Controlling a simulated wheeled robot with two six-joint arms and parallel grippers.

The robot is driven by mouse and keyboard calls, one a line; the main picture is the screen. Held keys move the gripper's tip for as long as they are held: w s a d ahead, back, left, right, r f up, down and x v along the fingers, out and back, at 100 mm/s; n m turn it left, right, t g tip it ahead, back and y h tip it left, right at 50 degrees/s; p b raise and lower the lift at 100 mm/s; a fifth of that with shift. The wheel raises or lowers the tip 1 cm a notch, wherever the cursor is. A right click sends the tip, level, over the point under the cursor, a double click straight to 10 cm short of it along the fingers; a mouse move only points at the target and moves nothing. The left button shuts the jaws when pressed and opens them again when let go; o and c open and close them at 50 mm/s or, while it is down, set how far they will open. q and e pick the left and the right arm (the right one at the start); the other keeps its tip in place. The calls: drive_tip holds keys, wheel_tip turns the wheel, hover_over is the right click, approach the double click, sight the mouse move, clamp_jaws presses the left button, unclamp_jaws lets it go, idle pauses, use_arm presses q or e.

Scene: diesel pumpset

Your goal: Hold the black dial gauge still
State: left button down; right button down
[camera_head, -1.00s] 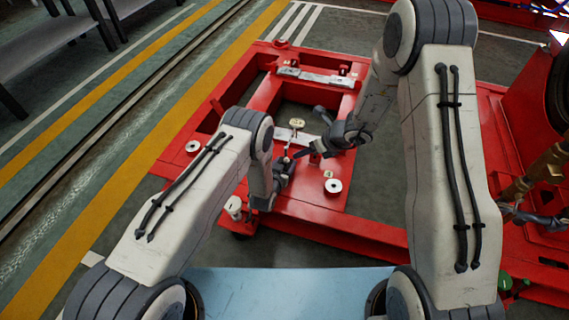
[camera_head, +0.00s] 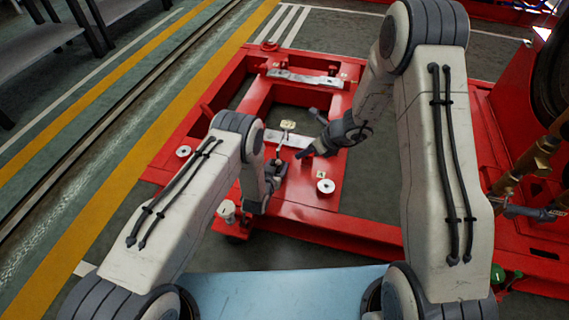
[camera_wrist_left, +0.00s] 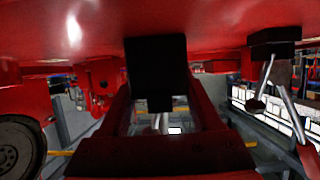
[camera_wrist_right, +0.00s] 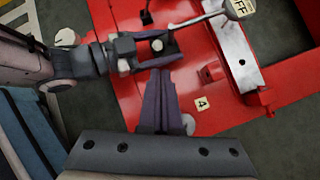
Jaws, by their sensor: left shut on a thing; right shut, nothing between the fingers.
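A black block-shaped thing (camera_wrist_left: 155,65), which I take for the dial gauge, sits between the fingers of my left gripper (camera_wrist_left: 160,100) in the left wrist view. Its dial face does not show, and it looks close against a red surface. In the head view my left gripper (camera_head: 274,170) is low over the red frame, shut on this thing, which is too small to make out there. My right gripper (camera_head: 303,154) is shut and empty, just right of the left one and apart from it. The right wrist view shows its closed fingers (camera_wrist_right: 160,80) pointing towards the left gripper (camera_wrist_right: 150,45).
The red frame (camera_head: 310,193) has open gaps and a pale puck (camera_head: 325,186). A lever with a cream tag (camera_head: 287,125) stands behind the grippers. A pale blue surface (camera_head: 285,292) lies nearest me. Red machinery (camera_head: 510,95) stands at right.

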drive_tip(key=d+n, duration=0.1)
drive_tip(key=d+n+g, duration=0.1)
drive_tip(key=d, duration=0.1)
drive_tip(key=s+d+n, duration=0.1)
drive_tip(key=shift+d+f+n, duration=0.2)
drive_tip(key=shift+f+n, duration=0.1)
drive_tip(key=shift+f, duration=0.1)
drive_tip(key=x, duration=1)
drive_tip(key=shift+s+f, duration=0.15)
drive_tip(key=shift+w+a+r, duration=0.25)
drive_tip(key=shift+w+a, duration=0.05)
drive_tip(key=shift+a, duration=0.25)
drive_tip(key=shift+w+a+r, duration=0.25)
drive_tip(key=shift+w+a, duration=0.1)
drive_tip(key=shift+a, duration=0.25)
drive_tip(key=shift+w+a+r, duration=0.25)
drive_tip(key=shift+w+a, duration=0.05)
drive_tip(key=shift+a, duration=0.25)
drive_tip(key=shift+a+r+g+h, duration=0.35)
drive_tip(key=shift+a+g+h, duration=0.15)
drive_tip(key=shift+h, duration=0.5)
